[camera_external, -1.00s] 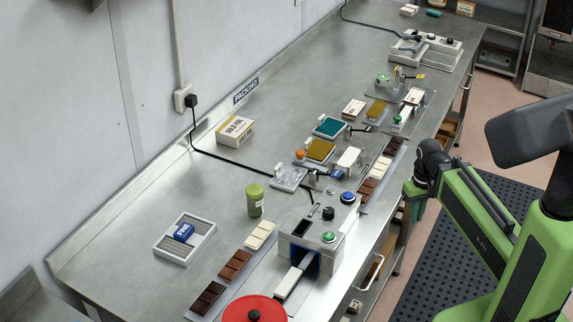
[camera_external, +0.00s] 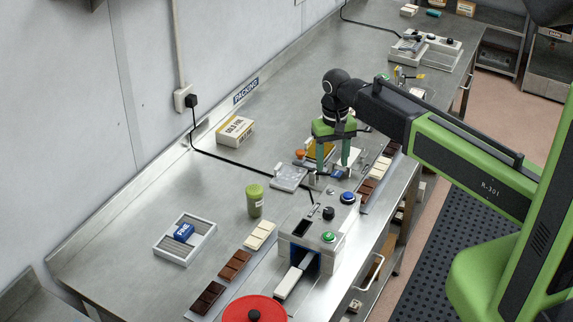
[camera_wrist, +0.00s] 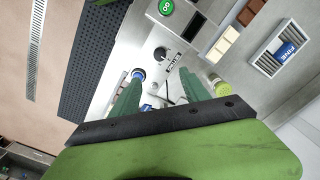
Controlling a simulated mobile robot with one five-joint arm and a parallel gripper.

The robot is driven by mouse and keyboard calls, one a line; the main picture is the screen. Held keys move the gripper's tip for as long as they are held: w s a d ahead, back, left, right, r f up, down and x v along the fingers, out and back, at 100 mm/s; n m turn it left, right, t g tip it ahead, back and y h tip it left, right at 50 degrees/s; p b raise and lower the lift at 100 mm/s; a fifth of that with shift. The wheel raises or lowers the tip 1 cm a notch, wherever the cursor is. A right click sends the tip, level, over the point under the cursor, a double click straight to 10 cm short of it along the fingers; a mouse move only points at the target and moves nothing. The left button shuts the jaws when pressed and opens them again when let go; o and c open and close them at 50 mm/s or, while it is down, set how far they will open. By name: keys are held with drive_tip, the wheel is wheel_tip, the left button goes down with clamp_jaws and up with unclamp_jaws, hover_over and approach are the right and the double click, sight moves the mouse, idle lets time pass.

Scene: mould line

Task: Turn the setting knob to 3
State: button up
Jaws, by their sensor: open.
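The setting knob (camera_external: 328,213) is a small black dial on top of a grey-white machine (camera_external: 292,247), between a blue button (camera_external: 347,197) and a green button (camera_external: 328,237). In the wrist view the knob (camera_wrist: 160,53) lies beyond my fingertips, with a small label beside it; its setting is too small to read. My gripper (camera_external: 332,169) points down, open and empty. In the external view it is higher and farther back than the knob, not touching it. In the wrist view the gripper (camera_wrist: 159,79) has its two green fingers apart.
A red disc (camera_external: 254,310), chocolate bars (camera_external: 236,265), a green jar (camera_external: 254,200) and a grey tray (camera_external: 165,250) stand near the machine. Small fixtures and orange and clear pieces (camera_external: 288,178) lie below my gripper.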

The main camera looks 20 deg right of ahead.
sight(329, 210)
wheel_tip(329, 210, down, 18)
drive_tip(key=b, duration=1.7)
drive_tip(key=shift+b, duration=0.3)
drive_tip(key=shift+r, duration=0.15)
drive_tip(key=shift+c, duration=0.3)
clamp_jaws()
